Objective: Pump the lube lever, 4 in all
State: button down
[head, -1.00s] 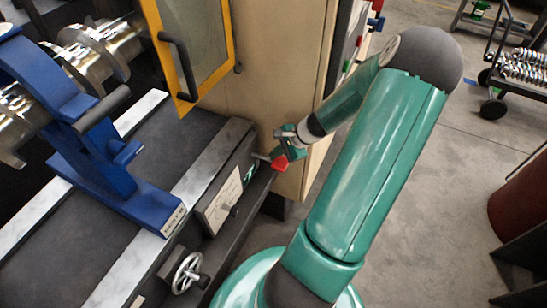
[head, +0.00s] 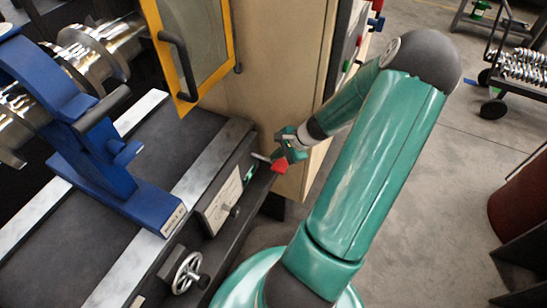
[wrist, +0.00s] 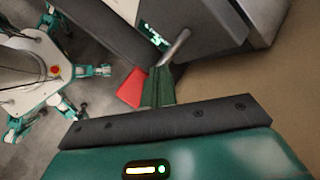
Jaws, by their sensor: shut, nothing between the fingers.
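The lube lever is a thin metal rod (head: 261,157) with a red grip (head: 280,166), sticking out from the side of the machine bed near the cabinet corner. In the wrist view the rod (wrist: 175,47) slants down to the fingertips, and the red grip (wrist: 131,88) shows left of the fingers. My gripper (head: 283,157) is shut and empty, right at the lever's outer end. In the wrist view its closed green fingers (wrist: 159,76) overlap the end of the lever. I cannot tell whether they press on it. A small green lit part (wrist: 152,35) shows beside the rod.
A handwheel (head: 187,272) and a pale plate (head: 219,203) are on the bed's side. The beige cabinet (head: 265,100) stands close behind my gripper. Blue steady rest (head: 110,170) on the bed. Open floor (head: 440,200) lies to the right.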

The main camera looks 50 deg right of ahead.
jog(key=shift+s+f, duration=0.1)
jog(key=shift+f, duration=0.35)
dwell(0.7)
jog(key=shift+w+r, duration=0.15)
jog(key=shift+r, duration=0.8)
jog(key=shift+w+r, duration=0.1)
jog(key=shift+r, duration=0.85)
jog(key=r, duration=0.5)
jog(key=shift+w+a, duration=0.15)
jog(key=shift+w, duration=0.25)
jog(key=shift+s, duration=0.1)
